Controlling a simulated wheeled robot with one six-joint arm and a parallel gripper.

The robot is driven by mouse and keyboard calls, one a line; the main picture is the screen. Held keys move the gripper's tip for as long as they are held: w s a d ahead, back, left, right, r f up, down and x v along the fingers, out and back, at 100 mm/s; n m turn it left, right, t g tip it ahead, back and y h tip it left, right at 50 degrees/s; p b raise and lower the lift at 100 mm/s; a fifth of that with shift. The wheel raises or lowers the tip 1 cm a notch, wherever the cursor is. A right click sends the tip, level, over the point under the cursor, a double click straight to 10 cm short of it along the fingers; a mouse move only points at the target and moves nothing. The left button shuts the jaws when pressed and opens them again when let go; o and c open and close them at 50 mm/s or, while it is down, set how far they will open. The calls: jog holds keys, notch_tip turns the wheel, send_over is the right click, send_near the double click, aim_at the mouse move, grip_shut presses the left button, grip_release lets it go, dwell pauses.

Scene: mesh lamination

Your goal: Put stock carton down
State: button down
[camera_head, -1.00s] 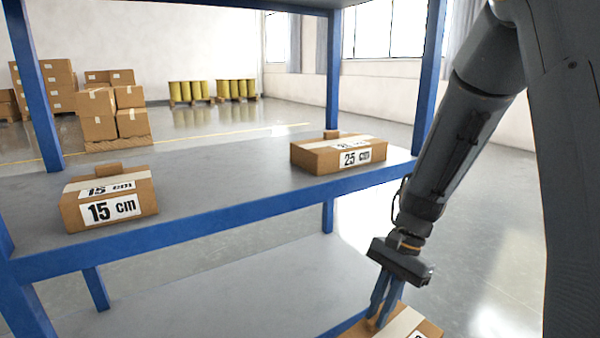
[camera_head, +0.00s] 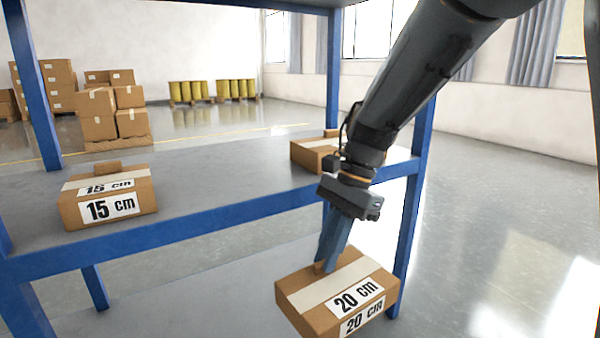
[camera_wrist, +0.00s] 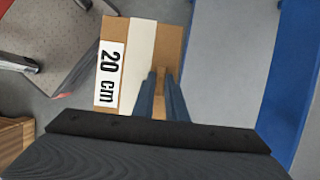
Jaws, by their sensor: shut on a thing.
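The stock carton marked 20 cm (camera_head: 318,292) hangs tilted from my gripper (camera_head: 331,262), in front of the shelf rack and below the edge of its upper board. My gripper is shut on the carton's small raised grip on top. In the wrist view the carton (camera_wrist: 112,78) lies under the fingers (camera_wrist: 161,78), with its label on the left. A 15 cm carton (camera_head: 130,209) sits at the left of the upper board (camera_head: 220,188). Another carton (camera_head: 308,157) sits at its right, partly hidden behind my arm.
The upper board is clear between its two cartons. The lower board (camera_head: 180,300) looks empty where it shows. Blue posts (camera_head: 410,230) frame the rack. Stacked boxes (camera_head: 110,110) and yellow drums (camera_head: 215,90) stand far behind.

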jog(key=s+a+r, duration=0.6)
jog(key=r, duration=0.5)
jog(key=s+a+r, duration=0.6)
jog(key=a+r, duration=0.1)
jog(key=r, duration=0.4)
jog(key=shift+a+b, duration=0.3)
jog(key=shift+b, duration=0.1)
